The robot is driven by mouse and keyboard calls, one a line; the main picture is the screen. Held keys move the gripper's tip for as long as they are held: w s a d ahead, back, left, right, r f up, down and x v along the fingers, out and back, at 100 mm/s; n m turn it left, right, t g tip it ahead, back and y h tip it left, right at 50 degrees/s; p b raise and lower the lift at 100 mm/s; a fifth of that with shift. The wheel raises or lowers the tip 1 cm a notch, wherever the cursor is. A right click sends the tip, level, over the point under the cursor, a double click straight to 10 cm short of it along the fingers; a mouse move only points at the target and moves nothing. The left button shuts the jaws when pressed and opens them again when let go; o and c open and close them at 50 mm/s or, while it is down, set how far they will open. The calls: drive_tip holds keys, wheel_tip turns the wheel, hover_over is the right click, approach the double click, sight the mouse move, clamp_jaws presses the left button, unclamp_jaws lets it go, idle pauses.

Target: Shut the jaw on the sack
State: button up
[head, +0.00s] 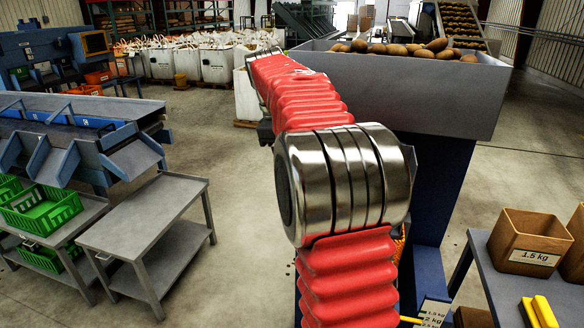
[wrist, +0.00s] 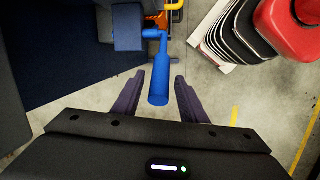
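In the wrist view, a blue rod-like handle (wrist: 158,86) with a rounded, thicker end runs down from a blue fitting (wrist: 128,27) at the top. The thick end lies between the two dark purple fingers of my gripper (wrist: 160,84). The fingers are apart, with a gap showing on each side of the handle, so my gripper is open. I cannot tell how deep the handle sits between them. No sack mouth or jaw plates can be made out. In the head view my red arm hides my gripper and the handle.
A grey hopper (head: 400,92) of potatoes on a blue stand is behind my arm. At right, a table (head: 515,297) bears brown boxes (head: 529,240). A grey bench (head: 145,215) and green crates (head: 42,207) are at left. White bulk sacks (head: 215,65) stand behind. Floor is clear between.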

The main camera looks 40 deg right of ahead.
drive_tip(key=shift+r, duration=0.1)
drive_tip(key=v, duration=1.3)
drive_tip(key=shift+r, duration=0.2)
drive_tip(key=shift+w, duration=0.1)
idle(0.6)
